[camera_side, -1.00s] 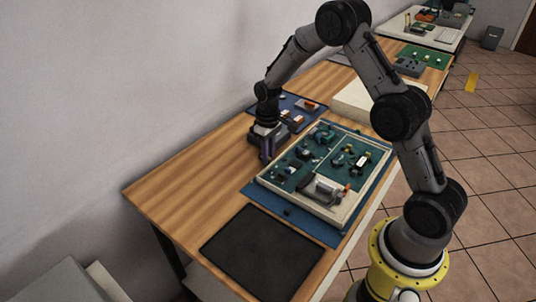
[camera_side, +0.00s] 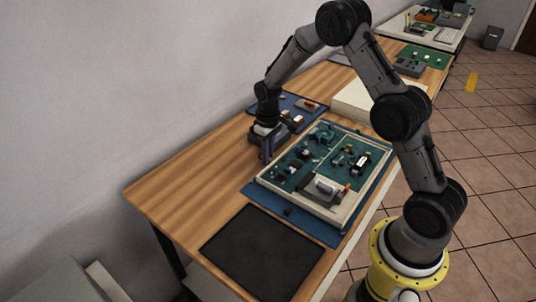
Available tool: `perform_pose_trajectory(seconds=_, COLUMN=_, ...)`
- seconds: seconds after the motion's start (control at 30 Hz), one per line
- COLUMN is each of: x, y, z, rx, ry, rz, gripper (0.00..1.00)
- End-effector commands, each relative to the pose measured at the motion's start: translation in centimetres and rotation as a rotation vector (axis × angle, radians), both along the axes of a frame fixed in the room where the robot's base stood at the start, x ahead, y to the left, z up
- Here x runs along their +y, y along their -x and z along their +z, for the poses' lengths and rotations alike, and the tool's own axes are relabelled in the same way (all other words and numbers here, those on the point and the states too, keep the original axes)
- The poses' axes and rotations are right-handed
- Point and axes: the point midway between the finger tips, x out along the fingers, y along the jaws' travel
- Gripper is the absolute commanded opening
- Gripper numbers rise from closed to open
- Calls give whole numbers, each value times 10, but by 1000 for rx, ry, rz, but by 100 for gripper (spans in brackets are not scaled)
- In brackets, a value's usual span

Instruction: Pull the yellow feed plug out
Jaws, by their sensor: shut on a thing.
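A shallow tray (camera_side: 339,217) with a cream rim holds green circuit boards (camera_side: 345,146) with several small dark parts and connectors. My gripper (camera_side: 267,157) points down just beyond the tray's left rim, close to the blue mat's edge. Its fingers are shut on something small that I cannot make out. The yellow feed plug cannot be picked out at this size; my gripper may hide it.
A blue mat (camera_side: 262,196) lies under the tray. A black mat (camera_side: 262,252) lies empty nearer the camera. A second blue mat (camera_side: 291,101) with small parts lies behind my gripper. A cream box (camera_side: 352,98) stands beyond the tray. Bare wood (camera_side: 190,185) is free at left.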

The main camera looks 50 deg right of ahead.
Motion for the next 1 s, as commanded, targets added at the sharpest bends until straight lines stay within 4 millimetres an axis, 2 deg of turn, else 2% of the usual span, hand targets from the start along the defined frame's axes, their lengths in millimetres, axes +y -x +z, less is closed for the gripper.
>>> perform_pose_trajectory(seconds=0.47, x=0, y=-1, z=1, rx=-2, ry=0, rz=0, gripper=0)
perform_pose_trajectory(seconds=0.77, x=0, y=-18, z=1, rx=-4, ry=1, rz=0, gripper=0)
perform_pose_trajectory(seconds=1.0, x=0, y=-21, z=1, rx=-8, ry=1, rz=0, gripper=0)
